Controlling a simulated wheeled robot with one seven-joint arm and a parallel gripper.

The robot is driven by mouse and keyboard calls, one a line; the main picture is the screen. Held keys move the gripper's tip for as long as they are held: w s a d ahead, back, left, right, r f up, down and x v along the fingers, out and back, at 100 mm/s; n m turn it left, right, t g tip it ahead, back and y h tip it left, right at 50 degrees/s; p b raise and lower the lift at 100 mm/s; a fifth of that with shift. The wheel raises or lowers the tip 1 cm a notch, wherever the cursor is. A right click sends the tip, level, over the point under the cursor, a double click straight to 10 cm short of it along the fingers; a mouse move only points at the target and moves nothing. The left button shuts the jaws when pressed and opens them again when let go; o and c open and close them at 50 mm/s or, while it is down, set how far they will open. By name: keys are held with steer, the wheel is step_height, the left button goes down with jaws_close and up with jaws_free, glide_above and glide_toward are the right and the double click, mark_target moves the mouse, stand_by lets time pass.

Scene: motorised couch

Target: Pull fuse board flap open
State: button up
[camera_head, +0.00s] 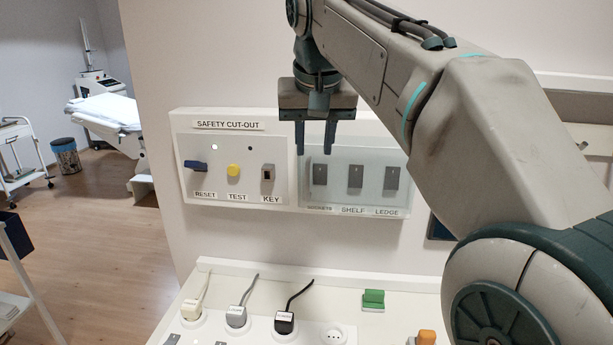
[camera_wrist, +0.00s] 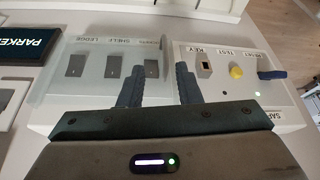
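The white fuse board (camera_head: 282,190), labelled "SAFETY CUT-OUT", is mounted on the wall. Its clear flap (camera_head: 338,178) covers the right half, with three grey switches visible behind it, and looks closed. The flap also shows in the wrist view (camera_wrist: 95,52), where the picture is upside down. My gripper (camera_head: 315,151) points down at the left part of the flap, fingers apart with nothing between them. In the wrist view the fingers (camera_wrist: 160,86) straddle the border between the flap and the open half. I cannot tell whether a finger touches the flap.
On the board's left half are a blue reset lever (camera_head: 196,166), a yellow test button (camera_head: 234,171) and a key switch (camera_head: 268,173). Below, a white ledge (camera_head: 225,266) carries several plugs and a green block (camera_head: 373,299). My arm fills the right side.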

mark_target(307, 181)
steer(key=x, duration=0.8)
steer(key=w+x, duration=0.1)
steer(key=x, duration=0.3)
steer(key=shift+a, duration=0.4)
jaws_close()
